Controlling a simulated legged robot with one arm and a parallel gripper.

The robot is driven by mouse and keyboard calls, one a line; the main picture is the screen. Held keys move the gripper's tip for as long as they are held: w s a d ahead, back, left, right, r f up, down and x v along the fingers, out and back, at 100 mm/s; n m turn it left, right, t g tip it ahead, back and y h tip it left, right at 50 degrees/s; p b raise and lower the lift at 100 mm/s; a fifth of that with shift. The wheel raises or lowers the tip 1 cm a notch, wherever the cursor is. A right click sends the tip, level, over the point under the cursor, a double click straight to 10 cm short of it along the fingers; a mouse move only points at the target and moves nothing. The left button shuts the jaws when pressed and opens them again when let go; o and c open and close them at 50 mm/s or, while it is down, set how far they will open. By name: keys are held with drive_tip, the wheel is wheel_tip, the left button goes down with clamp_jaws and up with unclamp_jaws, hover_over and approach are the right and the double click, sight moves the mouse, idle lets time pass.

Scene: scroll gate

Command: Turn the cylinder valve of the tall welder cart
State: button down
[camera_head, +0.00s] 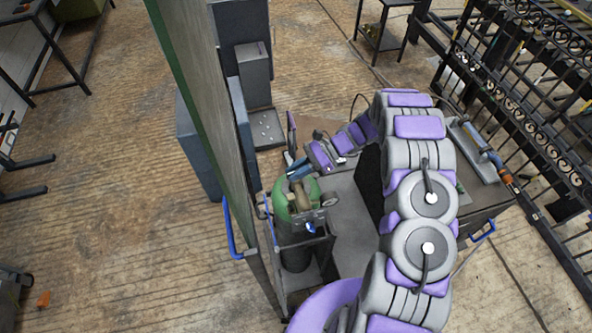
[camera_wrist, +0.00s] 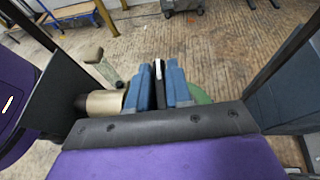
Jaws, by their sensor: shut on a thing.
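The tall welder cart (camera_head: 320,245) stands at lower centre in the head view, with a green gas cylinder (camera_head: 284,207) upright in it. A brass fitting (camera_head: 301,199) and gauges sit at the cylinder's top. My gripper (camera_head: 295,170) reaches down to the cylinder top from the upper right. In the wrist view, the blue fingers of my gripper (camera_wrist: 160,82) are shut on a thin dark piece with a light edge, apparently the cylinder valve (camera_wrist: 159,90). The brass fitting (camera_wrist: 104,103) lies just left of the fingers. Green cylinder shoulder (camera_wrist: 200,95) shows at the right. The valve is mostly hidden.
A tall green-edged panel (camera_head: 200,90) rises close left of the cart, with a blue handle (camera_head: 232,232). A grey workbench (camera_head: 485,205) lies right, behind my arm. Iron fence panels (camera_head: 525,95) stand at far right. The wooden floor (camera_head: 120,200) at left is mostly clear.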

drive_tip(key=shift+w+n+g+h+b, duration=0.1)
drive_tip(key=shift+n+g+h+b, duration=0.1)
drive_tip(key=shift+n+g+h, duration=0.8)
drive_tip(key=shift+n+g+h+b, duration=0.15)
drive_tip(key=shift+n+g+h, duration=0.35)
drive_tip(key=shift+n+g, duration=0.85)
drive_tip(key=c, duration=1.1)
unclamp_jaws()
drive_tip(key=shift+r, duration=0.5)
wheel_tip(320, 180, up, 2)
drive_tip(key=shift+r, duration=0.25)
drive_tip(key=s+d, duration=0.1)
drive_tip(key=s, duration=0.4)
drive_tip(key=s+d+r+b, duration=0.1)
drive_tip(key=s, duration=0.4)
drive_tip(key=s+d, duration=0.1)
drive_tip(key=s, duration=0.4)
drive_tip(key=shift+s+d+r, duration=0.1)
drive_tip(key=shift+s+r, duration=0.1)
drive_tip(key=shift+s, duration=0.15)
